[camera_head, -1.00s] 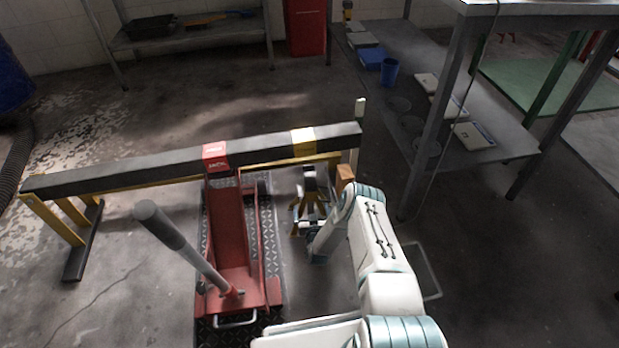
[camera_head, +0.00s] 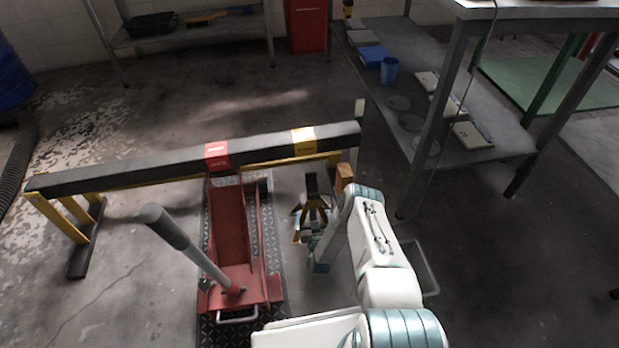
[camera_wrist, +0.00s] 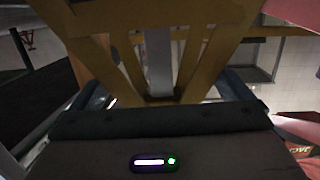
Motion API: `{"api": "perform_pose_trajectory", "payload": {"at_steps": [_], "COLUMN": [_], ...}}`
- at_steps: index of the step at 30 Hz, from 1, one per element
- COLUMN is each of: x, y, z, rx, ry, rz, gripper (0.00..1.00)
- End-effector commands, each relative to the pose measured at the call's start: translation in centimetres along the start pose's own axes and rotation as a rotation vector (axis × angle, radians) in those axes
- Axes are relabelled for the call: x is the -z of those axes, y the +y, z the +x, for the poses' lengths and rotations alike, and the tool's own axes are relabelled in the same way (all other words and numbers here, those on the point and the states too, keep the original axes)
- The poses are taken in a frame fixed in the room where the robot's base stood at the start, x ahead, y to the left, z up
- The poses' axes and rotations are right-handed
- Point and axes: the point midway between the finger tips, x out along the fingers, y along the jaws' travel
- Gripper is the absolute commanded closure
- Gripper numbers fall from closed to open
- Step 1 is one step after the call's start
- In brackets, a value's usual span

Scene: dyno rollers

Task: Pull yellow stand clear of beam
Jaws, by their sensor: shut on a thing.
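The yellow stand (camera_head: 311,212) is on the floor to the right of the red jack, in front of the beam (camera_head: 120,172). Its dark top shows in front of the beam's near edge in the head view. My gripper (camera_head: 318,250) is low at the stand's near side, shut on it; the arm partly hides the contact. In the wrist view the yellow stand's legs (camera_wrist: 188,70) fill the space beyond the dark gripper body. The fingertips are largely hidden there. The beam carries a red band and a yellow band (camera_head: 303,140).
The red floor jack (camera_head: 232,235) stands under the beam's red band, its handle (camera_head: 180,238) leaning toward the left. An orange block (camera_head: 345,177) is right of the stand near the beam's end. A grey bench (camera_head: 470,150) stands at the right.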

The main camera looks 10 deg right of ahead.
Motion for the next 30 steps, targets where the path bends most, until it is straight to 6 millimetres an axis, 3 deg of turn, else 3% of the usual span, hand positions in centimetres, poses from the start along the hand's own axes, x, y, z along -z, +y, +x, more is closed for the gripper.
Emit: {"api": "perform_pose_trajectory", "payload": {"at_steps": [30], "x": [-1.3], "y": [0.4], "z": [-8.4], "rx": [0.002], "ry": [-0.009], "rz": [0.000], "gripper": [0.56]}}
